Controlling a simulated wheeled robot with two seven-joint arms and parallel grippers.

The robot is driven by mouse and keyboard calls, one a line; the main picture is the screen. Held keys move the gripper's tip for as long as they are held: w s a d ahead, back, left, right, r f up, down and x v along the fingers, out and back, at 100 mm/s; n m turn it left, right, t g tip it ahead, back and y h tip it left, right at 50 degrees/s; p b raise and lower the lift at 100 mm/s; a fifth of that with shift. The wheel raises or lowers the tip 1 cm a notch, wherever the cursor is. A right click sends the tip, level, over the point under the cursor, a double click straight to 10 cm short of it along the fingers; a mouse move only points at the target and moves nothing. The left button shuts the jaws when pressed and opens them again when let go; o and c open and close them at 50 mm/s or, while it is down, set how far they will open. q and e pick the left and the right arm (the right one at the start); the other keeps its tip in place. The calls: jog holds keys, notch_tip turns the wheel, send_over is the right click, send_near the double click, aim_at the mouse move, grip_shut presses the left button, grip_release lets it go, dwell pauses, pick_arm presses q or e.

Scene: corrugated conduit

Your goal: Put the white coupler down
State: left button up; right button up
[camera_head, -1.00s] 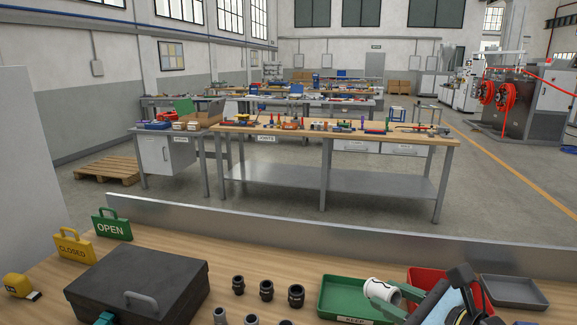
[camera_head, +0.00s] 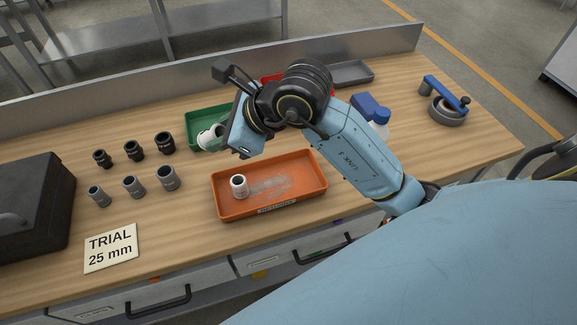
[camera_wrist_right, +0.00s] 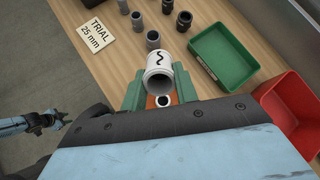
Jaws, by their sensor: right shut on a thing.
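My right gripper (camera_head: 213,132) is shut on a white coupler (camera_wrist_right: 158,72) with a black squiggle on its side. In the head view this coupler (camera_head: 206,139) shows in front of the green tray (camera_head: 196,118). In the right wrist view it sits between the green fingers (camera_wrist_right: 158,90), held above the bench.
Several black and grey couplers (camera_head: 134,150) stand left of the trays. A dark case (camera_head: 38,205), a "TRIAL 25 mm" card (camera_head: 110,248), a red bin (camera_wrist_right: 290,110), a grey tray (camera_head: 352,74) and a blue-handled tool (camera_head: 445,100) also occupy the bench. Bare wood lies right of the orange tray.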

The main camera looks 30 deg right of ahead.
jog(key=shift+s+a+f+m+g+h, duration=0.15)
jog(key=shift+f+m+g+h, duration=0.35)
jog(key=shift+f+g+h, duration=0.5)
jog(key=s+d+f+m+g+h, duration=0.1)
jog(key=d+f+m+g+h, duration=0.1)
jog(key=d+m, duration=0.2)
jog(key=d+f+m+g+h, duration=0.2)
jog(key=d+m+g, duration=0.1)
jog(key=d, duration=0.6)
jog(key=shift+s+d+f+m+g, duration=0.2)
jog(key=shift+s+f+m+g, duration=0.15)
jog(key=shift+m, duration=0.55)
jog(key=shift+s, duration=0.1)
notch_tip(320, 180, down, 10)
jog(key=shift+r, duration=0.25)
jog(key=shift+f+b, duration=0.15)
jog(key=shift+b, duration=0.15)
jog(key=o, duration=0.9)
